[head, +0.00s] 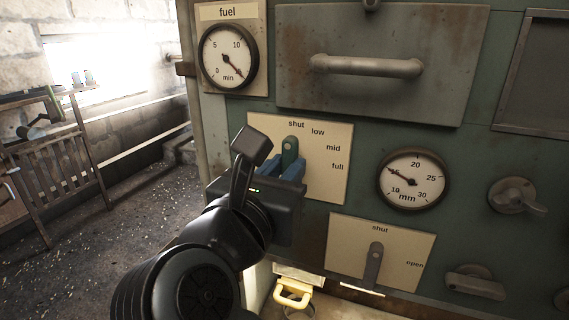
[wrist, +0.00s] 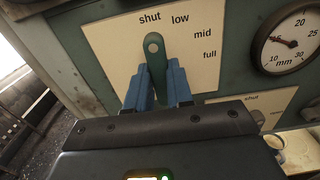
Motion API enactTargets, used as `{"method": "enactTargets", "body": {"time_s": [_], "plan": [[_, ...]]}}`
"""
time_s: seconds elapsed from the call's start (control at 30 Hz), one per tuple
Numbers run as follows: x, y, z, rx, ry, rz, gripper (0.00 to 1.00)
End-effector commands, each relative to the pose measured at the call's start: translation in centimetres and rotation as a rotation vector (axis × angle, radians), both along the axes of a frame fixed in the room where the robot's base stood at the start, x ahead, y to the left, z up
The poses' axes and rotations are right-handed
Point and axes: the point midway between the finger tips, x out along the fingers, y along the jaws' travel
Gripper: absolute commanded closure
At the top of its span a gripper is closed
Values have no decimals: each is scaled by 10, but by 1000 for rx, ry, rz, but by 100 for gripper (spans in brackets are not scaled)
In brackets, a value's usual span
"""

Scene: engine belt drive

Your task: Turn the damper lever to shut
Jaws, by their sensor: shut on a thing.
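A green lever (head: 290,150) stands on a cream plate (head: 328,165) marked shut, low, mid and full. Its tip points up at "shut". It also shows in the wrist view (wrist: 154,50), upright below the word "shut". My gripper (wrist: 160,82) is shut on this green lever, with one blue finger on each side. In the head view my gripper (head: 291,166) hides the lever's lower part and the plate's lower left. No label reading "damper" is visible on either lever plate.
Below is a second plate (head: 400,250) marked shut and open, with a grey lever (head: 374,262) pointing up towards "shut". A mm gauge (head: 413,179) is to the right and a fuel gauge (head: 228,56) at upper left. A drawer handle (head: 366,66) juts out above. Open floor lies left.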

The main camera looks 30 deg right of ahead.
Motion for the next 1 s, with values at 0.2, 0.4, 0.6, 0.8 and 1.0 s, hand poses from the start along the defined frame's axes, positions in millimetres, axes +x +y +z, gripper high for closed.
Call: {"method": "enactTargets", "body": {"time_s": [0.2,0.4,0.6,0.8,1.0], "plan": [[0,0,0,-18,28,0,100],[0,0,-1,-21,31,0,100],[0,0,-1,-21,31,0,77],[0,0,0,-20,30,0,58],[0,0,0,-21,28,0,53]]}}
